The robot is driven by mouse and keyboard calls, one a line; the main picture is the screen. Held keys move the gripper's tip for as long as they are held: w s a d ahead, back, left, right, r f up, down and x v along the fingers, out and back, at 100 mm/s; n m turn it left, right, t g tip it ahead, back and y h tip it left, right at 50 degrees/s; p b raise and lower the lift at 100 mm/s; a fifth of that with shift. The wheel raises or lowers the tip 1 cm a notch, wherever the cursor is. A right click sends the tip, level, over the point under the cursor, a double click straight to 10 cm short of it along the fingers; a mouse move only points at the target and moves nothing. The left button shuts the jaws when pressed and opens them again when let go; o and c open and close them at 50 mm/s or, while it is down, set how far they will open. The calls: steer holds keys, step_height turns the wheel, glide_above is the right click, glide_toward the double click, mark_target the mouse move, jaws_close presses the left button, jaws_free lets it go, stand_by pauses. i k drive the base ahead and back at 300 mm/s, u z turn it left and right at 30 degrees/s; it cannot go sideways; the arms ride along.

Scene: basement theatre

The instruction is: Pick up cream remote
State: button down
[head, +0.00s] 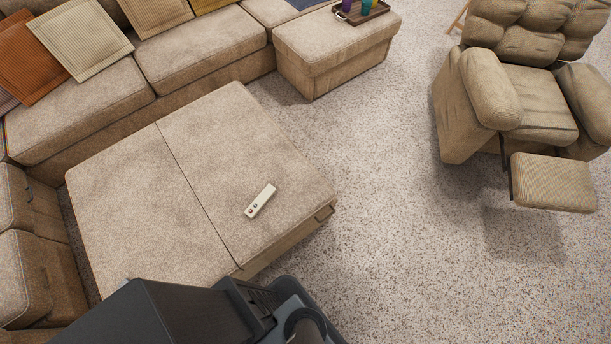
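The cream remote (261,200) lies flat on the right half of the large beige ottoman (150,210), near its right front edge. It lies slantwise, with dark round buttons at its lower left end. Nothing touches it or covers it. Dark parts of my own body fill the bottom middle of the head view, below the remote and in front of the ottoman. My gripper's fingers do not show in this view.
A beige sectional sofa (205,48) with cushions runs along the back and left. A smaller ottoman (335,48) bears a tray (345,17) with cups. A recliner (535,95) with its footrest (553,182) out stands at right. Carpet (400,260) between is clear.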

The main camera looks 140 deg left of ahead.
mark_target(265, 196)
steer(key=u, duration=2.35)
steer(key=k, duration=0.1)
steer(key=z, duration=5.4)
steer(key=k, duration=1.95)
steer(key=z, duration=0.2)
